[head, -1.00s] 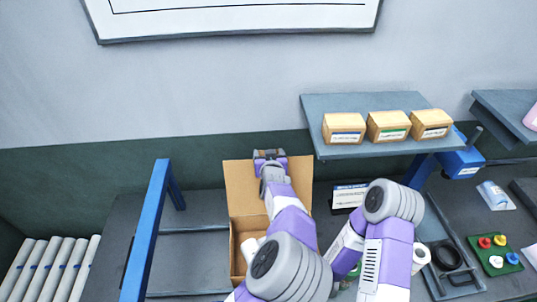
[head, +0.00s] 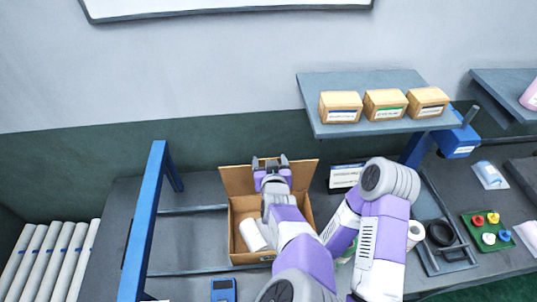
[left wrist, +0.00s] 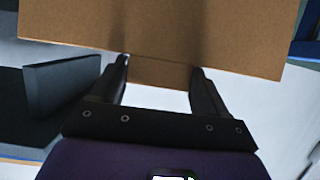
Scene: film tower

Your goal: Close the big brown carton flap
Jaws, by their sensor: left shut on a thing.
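The big brown carton (head: 234,222) stands open on the bench in the head view, with a white roll (head: 252,235) inside. Its big flap (head: 236,180) rises along the far side and looks foreshortened. In the left wrist view the flap (left wrist: 160,40) spans the top, beyond the fingers. My left arm hides part of the carton's inside. My right arm is beside the carton on the right; its gripper is hidden behind the arm.
A blue frame bar (head: 148,215) stands left of the carton. A shelf (head: 400,125) with several small cartons (head: 386,104) hangs at right. A green tray (head: 488,231) with coloured pieces lies at far right. White tubes (head: 40,255) lie at lower left.

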